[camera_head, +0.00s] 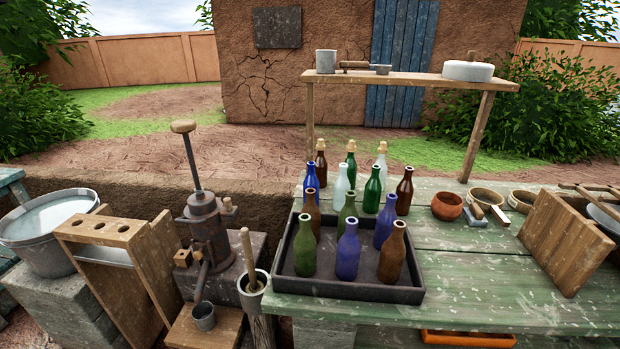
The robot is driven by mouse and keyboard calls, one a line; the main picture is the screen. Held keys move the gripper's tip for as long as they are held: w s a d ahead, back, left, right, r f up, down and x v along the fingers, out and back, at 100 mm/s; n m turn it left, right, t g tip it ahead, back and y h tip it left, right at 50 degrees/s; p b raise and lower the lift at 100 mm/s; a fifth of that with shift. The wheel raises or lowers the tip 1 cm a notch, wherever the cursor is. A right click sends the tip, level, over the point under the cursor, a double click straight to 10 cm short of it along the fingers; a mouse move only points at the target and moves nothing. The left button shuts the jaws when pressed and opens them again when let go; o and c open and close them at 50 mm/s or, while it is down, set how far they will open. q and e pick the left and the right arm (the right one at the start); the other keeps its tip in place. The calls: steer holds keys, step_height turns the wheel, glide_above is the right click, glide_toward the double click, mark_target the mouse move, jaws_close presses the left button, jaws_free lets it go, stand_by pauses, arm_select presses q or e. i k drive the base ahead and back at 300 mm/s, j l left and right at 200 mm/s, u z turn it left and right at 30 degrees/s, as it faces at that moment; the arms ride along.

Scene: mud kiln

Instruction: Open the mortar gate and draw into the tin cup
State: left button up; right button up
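A dark metal mortar machine (208,232) stands on a stone block at the lower left. A tall lever with a wooden knob (183,126) rises from its top. A spout (200,282) slants down from its front, and a small wooden handle (183,258) sits left of it; I cannot tell whether the gate is open or shut. A small grey tin cup (204,316) stands upright on a wooden board (180,334) below the spout. Its inside looks dark, and no flow shows at the spout. Neither of my grippers is in view.
A bucket of pale liquid (48,228) and a wooden rack with holes (105,232) stand left. A pot with a stick (252,284) is close on the right. A tray of bottles (290,280) lies on the green table (460,285).

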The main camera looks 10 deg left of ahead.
mark_target(201, 255)
steer(key=u, duration=1.25)
